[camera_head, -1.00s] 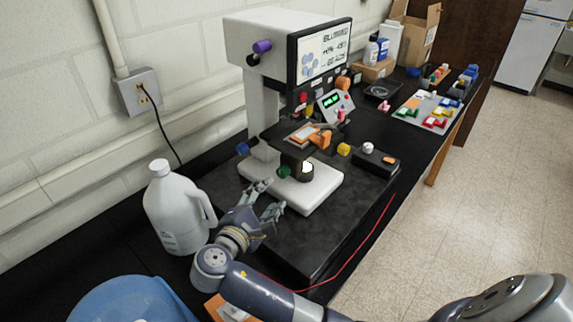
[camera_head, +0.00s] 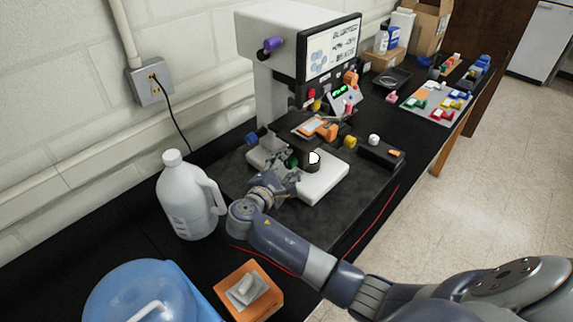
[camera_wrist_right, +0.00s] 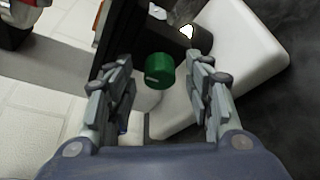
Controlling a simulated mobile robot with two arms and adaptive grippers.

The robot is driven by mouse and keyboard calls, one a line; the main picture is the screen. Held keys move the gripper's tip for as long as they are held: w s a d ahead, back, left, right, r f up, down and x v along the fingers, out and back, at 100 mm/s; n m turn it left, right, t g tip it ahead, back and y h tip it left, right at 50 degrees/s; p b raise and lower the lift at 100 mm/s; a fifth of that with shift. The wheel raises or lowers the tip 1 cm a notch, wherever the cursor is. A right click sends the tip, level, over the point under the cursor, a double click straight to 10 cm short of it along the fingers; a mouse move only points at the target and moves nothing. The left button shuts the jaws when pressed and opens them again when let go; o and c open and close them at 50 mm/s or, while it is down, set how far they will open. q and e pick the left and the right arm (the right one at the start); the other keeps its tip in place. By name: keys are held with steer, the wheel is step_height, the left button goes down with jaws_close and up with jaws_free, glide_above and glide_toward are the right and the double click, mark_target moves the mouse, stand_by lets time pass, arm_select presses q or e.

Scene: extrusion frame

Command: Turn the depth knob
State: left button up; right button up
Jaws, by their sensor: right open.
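The profiler-like machine (camera_head: 275,95) with a screen stands on a dark slab. A green knob (camera_head: 292,161) sits low on its side, above the white base (camera_head: 325,180). In the right wrist view the green knob (camera_wrist_right: 159,70) lies between the two fingers, with gaps on both sides. My right gripper (camera_head: 281,162) is open around the knob, partly hiding it in the head view. Other knobs are blue (camera_head: 251,138), yellow (camera_head: 350,141) and purple (camera_head: 272,44). No readable label shows which is the depth knob. My left gripper is not in view.
A white jug (camera_head: 187,200) stands close left of my right wrist. A tray with coloured parts (camera_head: 411,103) lies farther right.

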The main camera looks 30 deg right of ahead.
steer(key=c, duration=1.1)
steer(key=shift+o, duration=0.2)
steer(key=n+g, duration=0.1)
steer(key=n, duration=0.1)
steer(key=n+g, duration=0.1)
steer(key=n, duration=0.1)
steer(key=shift+w+a+r+g, duration=0.1)
steer(key=shift+w+r+g, duration=0.05)
steer(key=shift+w+g, duration=0.15)
steer(key=shift+n+g, duration=1.2)
steer(key=shift+n, duration=0.7)
steer(key=shift+w, duration=0.1)
steer(key=o, duration=1.1)
steer(key=shift+c, duration=0.2)
